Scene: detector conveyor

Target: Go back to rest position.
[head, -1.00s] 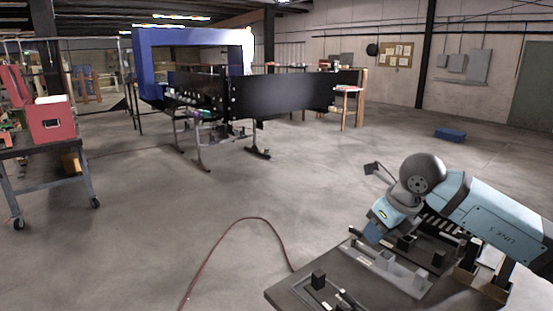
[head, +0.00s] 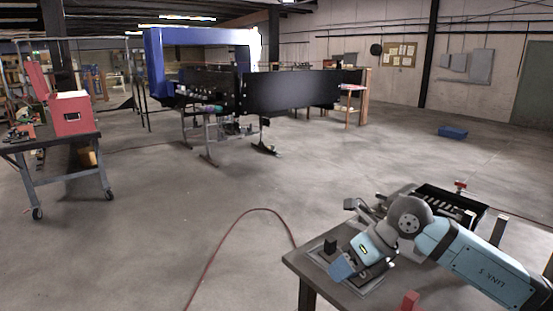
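My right arm comes in from the lower right over a dark table (head: 303,262). Its light blue link leads to a round grey joint, with a light blue section hanging toward the table top. My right gripper (head: 358,206) seems to be the grey part left of the joint, above the table's far left side. It is small and partly hidden by my arm, so its finger opening is unclear. I see nothing held in it. My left arm and gripper are not in view.
On the near table are a black slotted tray (head: 470,203), a black block (head: 331,245) and a red piece (head: 408,301). A red hose (head: 222,240) lies on the floor. A cart (head: 62,179) with a red box (head: 72,113) stands left; the conveyor (head: 290,90) is behind. The middle floor is clear.

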